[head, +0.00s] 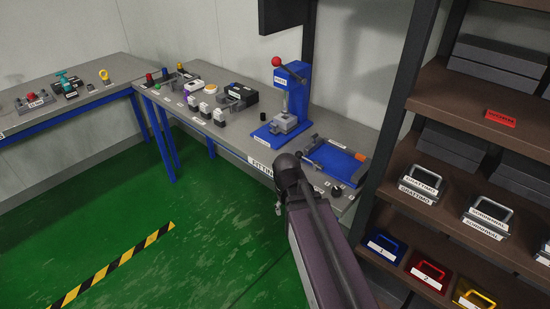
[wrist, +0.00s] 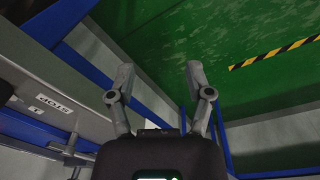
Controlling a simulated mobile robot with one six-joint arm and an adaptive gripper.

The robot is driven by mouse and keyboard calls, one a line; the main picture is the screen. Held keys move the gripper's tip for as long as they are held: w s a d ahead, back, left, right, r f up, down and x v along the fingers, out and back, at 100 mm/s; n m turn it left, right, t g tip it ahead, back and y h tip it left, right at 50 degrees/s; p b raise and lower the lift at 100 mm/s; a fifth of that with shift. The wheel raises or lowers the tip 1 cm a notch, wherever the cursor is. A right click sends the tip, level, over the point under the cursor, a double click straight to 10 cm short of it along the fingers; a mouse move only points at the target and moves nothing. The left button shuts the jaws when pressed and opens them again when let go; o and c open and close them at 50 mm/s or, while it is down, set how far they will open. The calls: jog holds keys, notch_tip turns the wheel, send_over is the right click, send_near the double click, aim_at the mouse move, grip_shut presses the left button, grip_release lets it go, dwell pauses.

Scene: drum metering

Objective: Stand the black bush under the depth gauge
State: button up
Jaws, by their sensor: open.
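A small black cylinder (head: 263,116), which looks like the black bush, stands upright on the grey bench just left of the blue press in the head view. I cannot tell for certain which thing is the depth gauge; small instruments stand on the bench left of the press. My gripper (wrist: 160,75) is open and empty in the wrist view, its two fingers spread over the green floor. My arm reaches towards the bench's front edge in the head view, well apart from the black cylinder. The cylinder does not show in the wrist view.
The blue press (head: 292,90) has a red knob and a grey block at its base. A blue tray (head: 335,160) lies to its right. Shelves (head: 400,205) with labelled boxes stand at the right. A second bench (head: 60,105) is at the left. The green floor (head: 190,240) is open.

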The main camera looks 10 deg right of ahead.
jog(key=shift+m+g+y, duration=0.3)
jog(key=shift+m, duration=0.3)
jog(key=s+f+b, duration=0.1)
jog(key=f+b, duration=0.1)
jog(key=s+f+b, duration=0.1)
jog(key=f, duration=0.1)
jog(key=shift+s+a+f, duration=0.1)
jog(key=shift+s+a, duration=0.1)
jog(key=shift+s, duration=0.1)
